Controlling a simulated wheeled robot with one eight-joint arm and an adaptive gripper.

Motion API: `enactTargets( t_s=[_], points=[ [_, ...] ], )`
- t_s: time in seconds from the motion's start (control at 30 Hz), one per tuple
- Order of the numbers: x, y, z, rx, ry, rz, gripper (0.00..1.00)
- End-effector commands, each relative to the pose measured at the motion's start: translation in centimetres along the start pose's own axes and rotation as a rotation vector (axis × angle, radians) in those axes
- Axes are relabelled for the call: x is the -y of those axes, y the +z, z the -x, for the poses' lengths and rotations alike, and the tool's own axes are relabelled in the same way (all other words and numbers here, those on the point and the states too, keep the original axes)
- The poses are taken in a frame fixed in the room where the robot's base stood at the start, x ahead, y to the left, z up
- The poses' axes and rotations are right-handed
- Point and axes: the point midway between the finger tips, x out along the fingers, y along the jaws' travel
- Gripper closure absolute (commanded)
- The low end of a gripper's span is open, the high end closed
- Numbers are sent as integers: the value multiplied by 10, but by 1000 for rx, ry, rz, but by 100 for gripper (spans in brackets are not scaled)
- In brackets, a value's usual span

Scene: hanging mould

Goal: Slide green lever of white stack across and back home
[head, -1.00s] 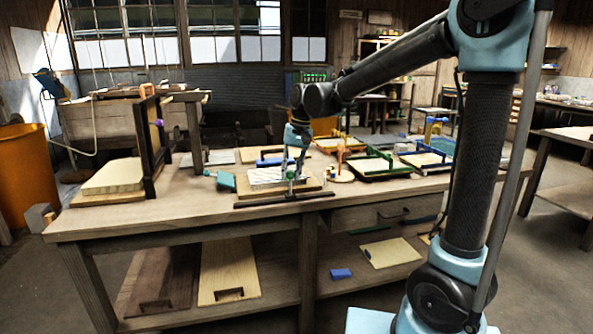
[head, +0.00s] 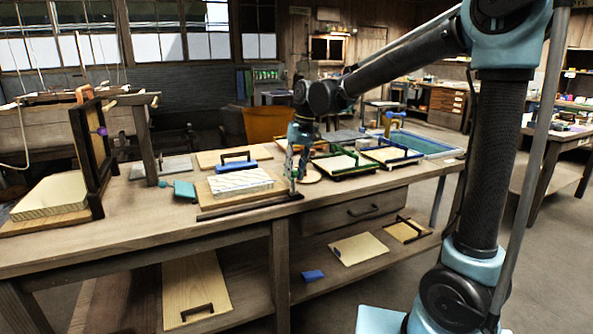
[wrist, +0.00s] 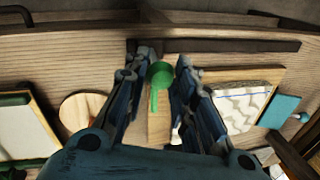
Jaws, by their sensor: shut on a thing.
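The white stack (head: 240,182) lies on a wooden board on the bench, left of my gripper (head: 293,176). A dark rail (head: 245,208) runs along its front edge. My gripper is at the right end of this rail, beyond the stack's right side. In the wrist view, the green lever (wrist: 159,82) stands between the two fingers of my gripper (wrist: 163,65), which is shut on it. The white stack (wrist: 243,106) shows at the right there, and the dark rail (wrist: 217,46) above. In the head view the lever is mostly hidden by my gripper.
A blue-handled tool (head: 238,163) stands behind the stack. Green-framed trays (head: 345,164) lie just right of my gripper. A teal block (head: 185,190) is left of the stack. A dark upright frame (head: 92,150) stands at the bench's left. The bench front left is clear.

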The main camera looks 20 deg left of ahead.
Motion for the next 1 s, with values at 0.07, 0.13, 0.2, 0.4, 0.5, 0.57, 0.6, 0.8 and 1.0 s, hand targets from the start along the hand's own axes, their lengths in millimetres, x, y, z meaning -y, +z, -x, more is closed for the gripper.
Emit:
enactTargets(
  t_s=[0.07,0.13,0.2,0.4,0.5,0.57,0.6,0.8,1.0],
  points=[
    [-5,-1,1,-1,9,-5,100],
    [-6,-1,1,-2,10,-5,100],
    [-6,-2,1,-2,11,-6,100],
    [-5,-2,1,-2,9,-5,54],
    [-3,-1,0,-2,8,-3,54],
    [-2,-1,0,-2,8,-2,54],
    [-2,-1,1,-2,7,-2,54],
    [-2,-1,13,-2,6,-2,54],
    [-2,-1,46,-2,6,-3,54]
  ],
)
